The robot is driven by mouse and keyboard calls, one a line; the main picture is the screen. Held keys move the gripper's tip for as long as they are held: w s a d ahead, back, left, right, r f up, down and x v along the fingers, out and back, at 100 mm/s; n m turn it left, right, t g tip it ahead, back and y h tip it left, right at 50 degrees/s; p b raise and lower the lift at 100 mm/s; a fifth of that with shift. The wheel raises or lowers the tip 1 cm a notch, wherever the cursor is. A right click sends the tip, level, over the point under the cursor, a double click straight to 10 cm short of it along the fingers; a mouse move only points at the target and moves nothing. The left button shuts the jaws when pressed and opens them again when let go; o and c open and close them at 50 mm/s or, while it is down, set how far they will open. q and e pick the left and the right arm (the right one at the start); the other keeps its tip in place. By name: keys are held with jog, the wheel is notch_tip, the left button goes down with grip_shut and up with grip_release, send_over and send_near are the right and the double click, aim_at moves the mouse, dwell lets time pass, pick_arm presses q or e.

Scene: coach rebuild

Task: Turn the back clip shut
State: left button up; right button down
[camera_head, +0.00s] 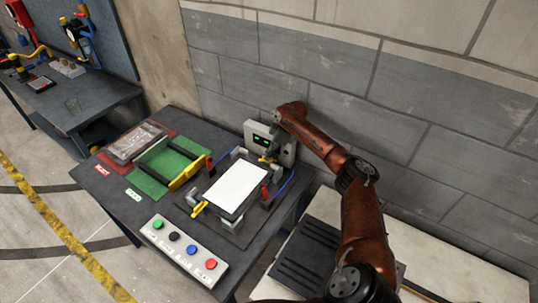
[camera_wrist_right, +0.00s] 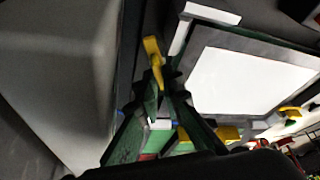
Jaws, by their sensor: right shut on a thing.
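The fixture (camera_head: 218,224) holds a flat white panel (camera_head: 237,187) in a dark frame; the panel also shows in the right wrist view (camera_wrist_right: 250,80). The yellow back clip (camera_wrist_right: 154,52) stands at the frame's wall-side edge, and in the head view it is a small yellow piece (camera_head: 266,160), partly hidden. My right gripper (camera_wrist_right: 162,82) is shut on the back clip, its fingertips around the lower part. In the head view this gripper (camera_head: 272,152) is small and dark in front of the grey box. Another yellow clip (camera_head: 199,209) sits at the fixture's front corner. My left gripper is out of view.
A grey box with a green display (camera_head: 262,138) stands close behind the fixture. A green mat (camera_head: 165,165) with a yellow-ended holder and a red tray (camera_head: 128,143) lie left. A button panel (camera_head: 184,250) is at the front. A brick wall (camera_head: 300,75) closes the back.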

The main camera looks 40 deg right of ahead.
jog(key=shift+f+n+g+b, duration=0.1)
jog(key=shift+n+g+b, duration=0.3)
jog(key=shift+n, duration=0.5)
jog(key=shift+d, duration=0.1)
jog(key=c, duration=2.1)
grip_release()
